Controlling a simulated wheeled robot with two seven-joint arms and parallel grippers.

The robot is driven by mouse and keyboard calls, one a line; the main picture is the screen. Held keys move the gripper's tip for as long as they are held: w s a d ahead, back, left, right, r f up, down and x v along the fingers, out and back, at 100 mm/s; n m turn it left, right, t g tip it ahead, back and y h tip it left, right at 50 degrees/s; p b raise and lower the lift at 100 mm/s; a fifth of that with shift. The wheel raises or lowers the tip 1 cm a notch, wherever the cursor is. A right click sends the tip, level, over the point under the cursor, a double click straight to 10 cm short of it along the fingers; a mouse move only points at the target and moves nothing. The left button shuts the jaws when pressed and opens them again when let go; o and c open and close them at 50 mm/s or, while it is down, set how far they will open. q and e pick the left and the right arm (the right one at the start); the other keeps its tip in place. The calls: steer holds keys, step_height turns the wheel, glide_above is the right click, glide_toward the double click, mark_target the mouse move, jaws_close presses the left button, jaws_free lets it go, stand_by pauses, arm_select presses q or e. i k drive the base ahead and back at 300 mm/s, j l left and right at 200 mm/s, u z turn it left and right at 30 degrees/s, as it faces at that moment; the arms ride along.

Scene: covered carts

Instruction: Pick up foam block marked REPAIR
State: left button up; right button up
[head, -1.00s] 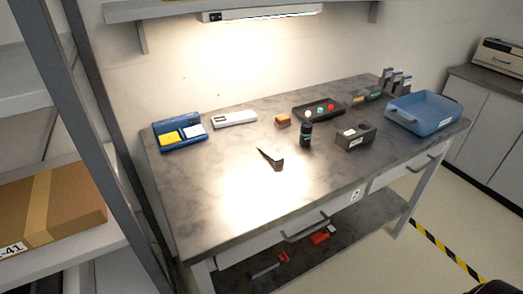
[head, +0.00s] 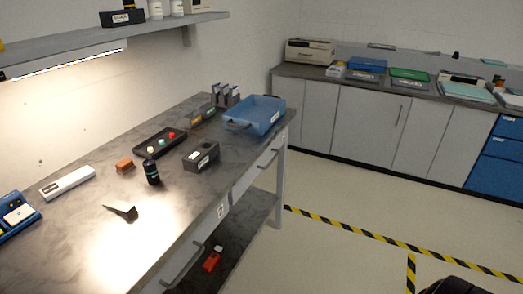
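No block with a readable REPAIR mark shows. On the workbench (head: 95,225) a dark grey block (head: 208,163) carries a white label too small to read. I cannot tell whether either is the foam block. Neither of my grippers is in view.
A blue tray (head: 265,112) stands at the bench's far end, near a black tray (head: 160,143) with small coloured pieces. A back counter (head: 310,72) holds a printer (head: 311,51) and several bins.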

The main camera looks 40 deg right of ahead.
mark_target(199, 158)
steer(key=z, duration=0.7)
